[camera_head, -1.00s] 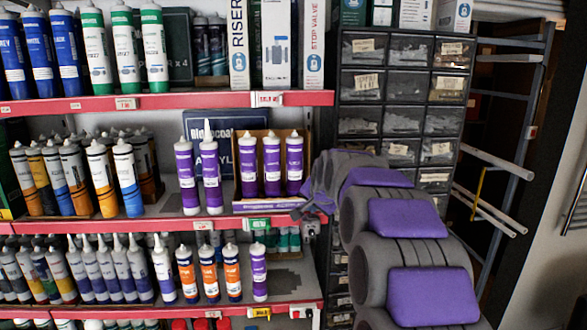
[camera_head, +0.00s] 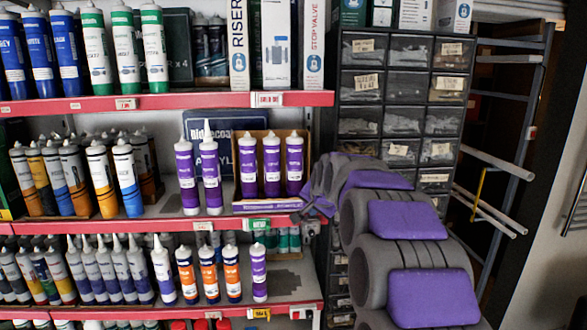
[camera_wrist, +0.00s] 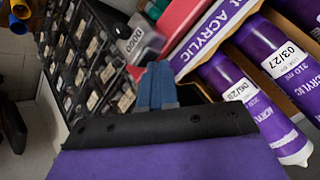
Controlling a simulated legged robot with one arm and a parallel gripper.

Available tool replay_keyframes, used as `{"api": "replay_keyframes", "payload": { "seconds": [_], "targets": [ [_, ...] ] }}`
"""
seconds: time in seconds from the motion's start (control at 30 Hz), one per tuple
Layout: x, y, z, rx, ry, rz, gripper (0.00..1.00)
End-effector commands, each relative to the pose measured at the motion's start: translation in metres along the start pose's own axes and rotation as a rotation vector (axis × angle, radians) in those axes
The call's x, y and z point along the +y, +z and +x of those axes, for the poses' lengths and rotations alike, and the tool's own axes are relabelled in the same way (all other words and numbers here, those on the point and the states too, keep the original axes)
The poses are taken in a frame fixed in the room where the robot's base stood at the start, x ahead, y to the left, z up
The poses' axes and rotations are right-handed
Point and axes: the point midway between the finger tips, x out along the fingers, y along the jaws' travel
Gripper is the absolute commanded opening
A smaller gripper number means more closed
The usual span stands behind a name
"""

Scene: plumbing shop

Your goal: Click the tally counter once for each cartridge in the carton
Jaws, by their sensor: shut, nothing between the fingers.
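The open carton (camera_head: 262,208) stands at the right end of the middle shelf. Three purple cartridges (camera_head: 271,168) show in it. The wrist view shows the carton's lettered front lip (camera_wrist: 212,35) and two purple cartridges (camera_wrist: 245,100). A grey tally counter (camera_wrist: 137,42) is at the red shelf edge there; its digits look like zeros, though small and blurred. My gripper (camera_wrist: 157,84) has its blue fingers together and empty, their tips just below the counter in the picture; I cannot tell whether they touch. In the head view my gripper (camera_head: 300,213) is by the carton's right front corner.
Two purple cartridges (camera_head: 198,177) stand outside the carton, to its left. Several other cartridges fill the shelves. A cabinet of small drawers (camera_head: 400,100) stands right of the shelf, behind my arm. The red shelf edge (camera_head: 150,228) runs just below the carton.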

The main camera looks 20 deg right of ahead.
Motion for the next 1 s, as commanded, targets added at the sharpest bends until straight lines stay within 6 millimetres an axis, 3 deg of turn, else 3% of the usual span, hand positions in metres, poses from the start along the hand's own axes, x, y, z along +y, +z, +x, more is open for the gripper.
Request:
{"api": "replay_keyframes", "payload": {
  "seconds": [0.53,1.0],
  "targets": [
    [0.001,0.001,0.002,0.000,0.000,0.000,0.00],
    [-0.009,-0.009,-0.011,0.002,-0.002,0.000,0.00]
  ]
}}
